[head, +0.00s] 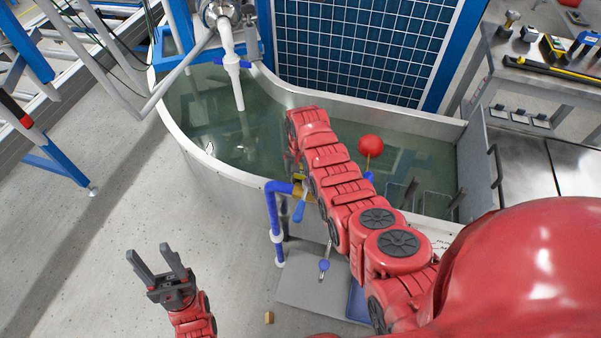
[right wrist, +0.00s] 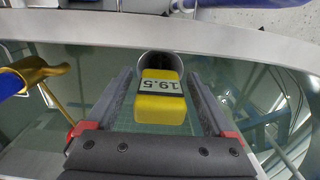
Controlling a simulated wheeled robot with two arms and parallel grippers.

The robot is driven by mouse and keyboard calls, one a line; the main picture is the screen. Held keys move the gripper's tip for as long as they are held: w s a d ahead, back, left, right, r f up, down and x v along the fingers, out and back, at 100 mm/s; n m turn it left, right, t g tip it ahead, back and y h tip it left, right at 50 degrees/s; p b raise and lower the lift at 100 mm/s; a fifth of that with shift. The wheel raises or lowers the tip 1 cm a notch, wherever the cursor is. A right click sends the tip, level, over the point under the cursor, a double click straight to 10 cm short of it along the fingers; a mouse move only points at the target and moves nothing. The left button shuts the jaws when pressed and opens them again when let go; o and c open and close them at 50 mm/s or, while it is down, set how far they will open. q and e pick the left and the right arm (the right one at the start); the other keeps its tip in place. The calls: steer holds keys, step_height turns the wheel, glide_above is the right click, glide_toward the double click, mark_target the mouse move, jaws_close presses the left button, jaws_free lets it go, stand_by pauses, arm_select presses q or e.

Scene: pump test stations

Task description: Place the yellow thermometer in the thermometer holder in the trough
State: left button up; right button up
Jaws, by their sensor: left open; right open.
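The yellow thermometer (right wrist: 160,105), its display reading 19.5, is between the two fingers of my right gripper (right wrist: 160,78) in the right wrist view. The fingers are open, with a gap on each side. A grey round holder (right wrist: 152,60) shows directly behind the thermometer's upper end; how deep it sits there is hidden. Both are just inside the wall of the water-filled trough (head: 222,172). In the head view my right arm hides the thermometer and holder. My left gripper (head: 157,260) is open and empty over the floor, left of the trough.
A red float ball (head: 370,145) is in the trough. A white pipe (head: 236,80) hangs over its left end. A blue pipe (head: 272,210) with a valve runs outside the front wall. A tool bench (head: 550,85) stands at right.

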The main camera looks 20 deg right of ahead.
steer(key=shift+r, duration=0.15)
steer(key=shift+r, duration=0.1)
step_height(320, 180, up, 8)
steer(key=shift+w+r, duration=0.1)
steer(key=shift+r, duration=0.05)
steer(key=shift+r+p, duration=0.55)
steer(key=shift+r, duration=1.25)
